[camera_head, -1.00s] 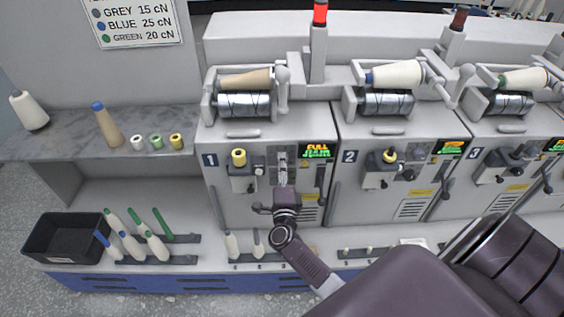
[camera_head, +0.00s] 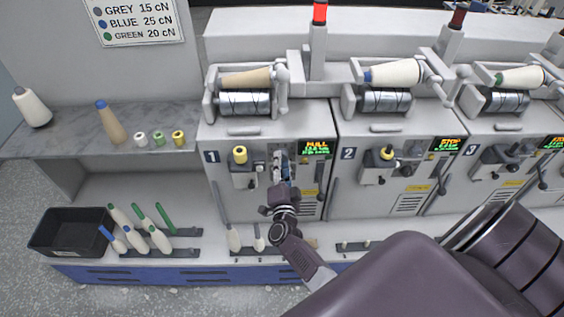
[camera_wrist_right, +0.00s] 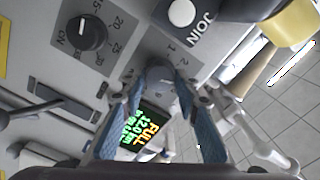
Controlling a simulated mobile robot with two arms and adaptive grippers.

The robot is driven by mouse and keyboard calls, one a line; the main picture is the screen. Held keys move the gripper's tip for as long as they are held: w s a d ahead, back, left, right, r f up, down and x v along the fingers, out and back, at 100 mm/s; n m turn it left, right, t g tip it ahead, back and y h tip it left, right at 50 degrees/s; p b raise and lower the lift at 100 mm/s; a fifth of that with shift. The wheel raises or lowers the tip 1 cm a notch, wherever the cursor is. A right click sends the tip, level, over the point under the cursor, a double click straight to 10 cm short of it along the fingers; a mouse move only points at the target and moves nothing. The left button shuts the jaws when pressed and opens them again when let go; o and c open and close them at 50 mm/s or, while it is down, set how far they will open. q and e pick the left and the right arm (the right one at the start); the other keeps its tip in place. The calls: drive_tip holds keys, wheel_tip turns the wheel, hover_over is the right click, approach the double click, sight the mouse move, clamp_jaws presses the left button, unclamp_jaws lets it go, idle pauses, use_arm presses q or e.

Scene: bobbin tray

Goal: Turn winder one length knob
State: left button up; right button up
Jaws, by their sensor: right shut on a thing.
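Winder one (camera_head: 222,180) is the leftmost machine, marked 1, with a green and orange display (camera_head: 315,148) reading FULL. My right gripper (camera_head: 283,172) is at its front panel, left of and below the display. In the right wrist view its two blue-padded fingers (camera_wrist_right: 157,82) close around a small grey knob (camera_wrist_right: 158,74), beside a scale with 1 and 2 on it. This appears to be the length knob; the fingers partly hide it and its pointer cannot be read. The left gripper is not in view.
Close by on the panel are a black tension knob (camera_wrist_right: 86,33) with a cN scale and a white JOIN button (camera_wrist_right: 181,13). A yellow bobbin (camera_head: 240,155) sits left of the gripper. Winder two (camera_head: 345,190) stands to the right. A black bin (camera_head: 45,247) is at lower left.

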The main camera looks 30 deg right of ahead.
drive_tip(key=shift+a+f, duration=0.1)
drive_tip(key=shift+f, duration=0.05)
drive_tip(key=o, duration=1.2)
drive_tip(key=shift+c, duration=0.2)
drive_tip(key=v, duration=1.2)
